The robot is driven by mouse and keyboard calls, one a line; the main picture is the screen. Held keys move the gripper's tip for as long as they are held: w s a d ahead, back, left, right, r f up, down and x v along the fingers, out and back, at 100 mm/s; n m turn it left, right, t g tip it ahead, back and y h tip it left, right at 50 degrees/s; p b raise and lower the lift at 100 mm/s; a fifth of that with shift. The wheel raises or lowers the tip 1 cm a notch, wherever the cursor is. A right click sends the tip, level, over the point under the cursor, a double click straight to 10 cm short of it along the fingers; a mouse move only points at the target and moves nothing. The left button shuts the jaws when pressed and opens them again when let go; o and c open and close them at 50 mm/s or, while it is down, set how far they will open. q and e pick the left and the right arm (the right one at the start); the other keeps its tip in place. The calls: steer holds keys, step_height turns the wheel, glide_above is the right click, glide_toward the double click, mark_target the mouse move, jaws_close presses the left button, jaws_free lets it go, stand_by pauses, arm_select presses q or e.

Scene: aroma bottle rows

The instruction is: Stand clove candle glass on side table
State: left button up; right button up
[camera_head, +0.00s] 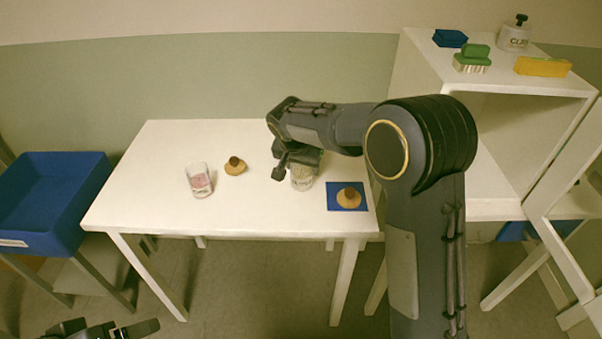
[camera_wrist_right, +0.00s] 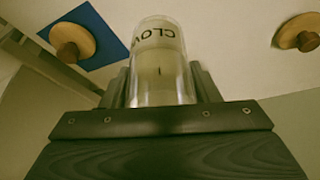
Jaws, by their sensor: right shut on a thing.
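The clove candle glass (camera_wrist_right: 160,78) is a clear glass with pale wax and dark lettering that reads "CLOV". My right gripper (camera_head: 296,172) is shut on it, with a finger on each side in the right wrist view. In the head view the glass (camera_head: 303,180) looks upright at the white side table (camera_head: 140,192), partly hidden by the gripper. I cannot tell whether its base touches the top. My left gripper (camera_head: 104,331) shows only partly at the bottom left edge, and its jaws are unclear.
A glass with pink wax (camera_head: 199,181) and a wooden lid (camera_head: 235,167) stand left of my right gripper. Another wooden lid (camera_head: 348,198) sits on a blue mat (camera_head: 333,205). A blue bin (camera_head: 50,200) is at left.

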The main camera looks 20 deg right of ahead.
mark_target(301, 175)
steer(key=f, duration=0.3)
steer(key=shift+w+f, duration=0.3)
steer(key=shift+f, duration=0.1)
steer(key=shift+f, duration=0.1)
steer(key=o, duration=1.1)
steer(key=shift+o, duration=0.2)
